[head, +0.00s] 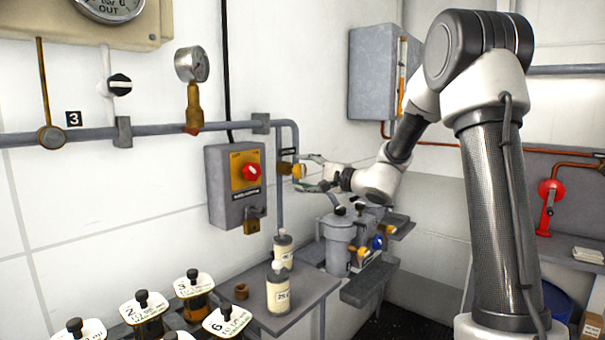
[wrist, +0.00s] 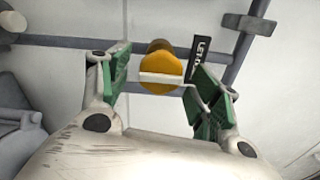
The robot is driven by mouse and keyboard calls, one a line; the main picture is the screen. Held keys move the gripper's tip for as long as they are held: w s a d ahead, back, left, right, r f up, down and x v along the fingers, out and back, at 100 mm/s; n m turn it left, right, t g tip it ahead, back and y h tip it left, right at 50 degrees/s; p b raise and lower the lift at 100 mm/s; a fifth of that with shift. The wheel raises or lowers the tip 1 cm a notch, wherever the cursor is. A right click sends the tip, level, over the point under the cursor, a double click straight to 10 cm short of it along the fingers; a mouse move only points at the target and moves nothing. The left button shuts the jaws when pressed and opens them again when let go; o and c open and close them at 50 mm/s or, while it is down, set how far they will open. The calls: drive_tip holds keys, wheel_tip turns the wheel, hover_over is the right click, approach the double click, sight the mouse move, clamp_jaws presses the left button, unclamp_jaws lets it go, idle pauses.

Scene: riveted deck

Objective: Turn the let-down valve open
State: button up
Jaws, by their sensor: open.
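The let-down valve (head: 285,168) sits on the grey vertical pipe, right of the grey switch box. In the wrist view its orange-yellow knob (wrist: 160,66) has a pale bar across its lower part, lying level in the picture. A black label (wrist: 198,62) reading "LET-D…" stands beside it, partly hidden by a finger. My gripper (head: 303,172) is open at the valve. In the wrist view its green-padded fingers (wrist: 157,82) stand one on each side of the knob, with a gap visible on both sides. I cannot tell how deep the knob sits between them.
The switch box (head: 229,200) with a red knob and padlock hangs close left of my gripper. Below stand a grey canister (head: 338,240) and a shelf with pale bottles (head: 278,292). A grey wall cabinet (head: 373,75) hangs above right.

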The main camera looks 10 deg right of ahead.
drive_tip(key=v, duration=1)
drive_tip(key=shift+s+d, duration=0.15)
drive_tip(key=shift+s, duration=0.1)
drive_tip(key=s+f+n+g+h, duration=0.2)
drive_tip(key=s+f+g, duration=0.45)
drive_tip(key=s, duration=0.45)
drive_tip(key=s+f+n+g+h, duration=0.1)
drive_tip(key=s+f+n+g, duration=0.2)
drive_tip(key=s+f+g, duration=0.55)
drive_tip(key=s+d+r+n+t+h, duration=0.2)
drive_tip(key=s+d+r+n+h, duration=0.1)
drive_tip(key=s, duration=0.4)
drive_tip(key=s+d+r+n+t+h, duration=0.2)
drive_tip(key=s+d+r+n+h, duration=0.2)
drive_tip(key=s, duration=0.3)
drive_tip(key=shift+s+d+r+n+t+h, duration=0.15)
drive_tip(key=shift+d+r+n+t+h, duration=0.2)
drive_tip(key=shift+r, duration=0.25)
